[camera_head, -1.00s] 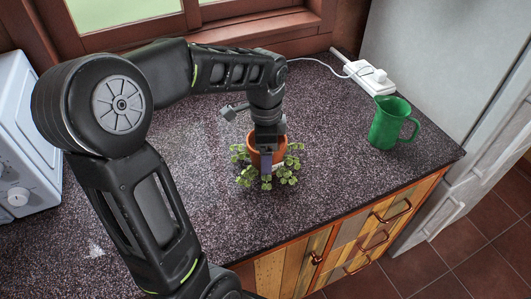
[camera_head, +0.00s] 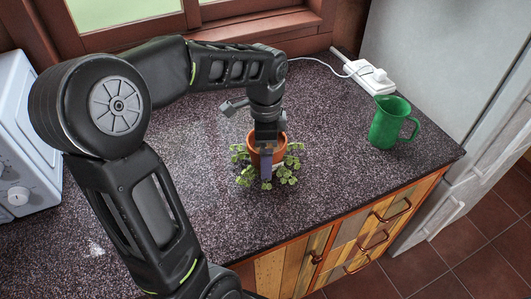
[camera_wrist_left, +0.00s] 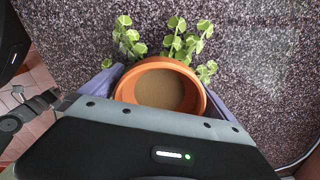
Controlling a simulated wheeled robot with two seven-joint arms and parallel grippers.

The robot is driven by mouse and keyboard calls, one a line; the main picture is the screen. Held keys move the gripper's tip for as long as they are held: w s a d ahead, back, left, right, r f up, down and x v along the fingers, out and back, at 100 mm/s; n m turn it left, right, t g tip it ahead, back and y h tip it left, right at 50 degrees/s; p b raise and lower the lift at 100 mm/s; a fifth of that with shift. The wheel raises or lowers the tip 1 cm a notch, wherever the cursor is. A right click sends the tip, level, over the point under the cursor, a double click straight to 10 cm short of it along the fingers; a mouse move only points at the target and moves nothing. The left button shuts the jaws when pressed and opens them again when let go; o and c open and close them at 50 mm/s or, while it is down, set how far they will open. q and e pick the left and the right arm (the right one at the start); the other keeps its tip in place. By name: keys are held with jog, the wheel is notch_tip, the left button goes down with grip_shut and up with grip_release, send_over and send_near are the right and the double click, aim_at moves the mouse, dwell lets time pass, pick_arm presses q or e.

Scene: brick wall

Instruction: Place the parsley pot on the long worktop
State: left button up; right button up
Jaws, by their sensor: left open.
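The parsley pot (camera_head: 281,149), a terracotta pot with green leaves spilling around it, stands on the long worktop (camera_head: 340,170) near its front half. In the left wrist view the pot (camera_wrist_left: 160,68) shows its round rim and brown soil, with leaves along its far side. My left gripper (camera_head: 266,165) is lowered over the pot from above. In the wrist view its purple fingers are open, one on each side of the pot. I cannot tell whether either finger touches it. The gripper hides part of the pot in the head view.
A green mug (camera_head: 390,123) stands to the right, with a white power strip (camera_head: 371,78) and cable behind it. A white appliance (camera_head: 22,150) is at the left edge. A grey cabinet (camera_head: 440,70) rises at the right. The worktop's middle is mostly clear.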

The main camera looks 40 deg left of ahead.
pick_arm(q)
notch_tip(320, 180, up, 7)
jog(key=shift+f, duration=0.1)
dwell(1.9)
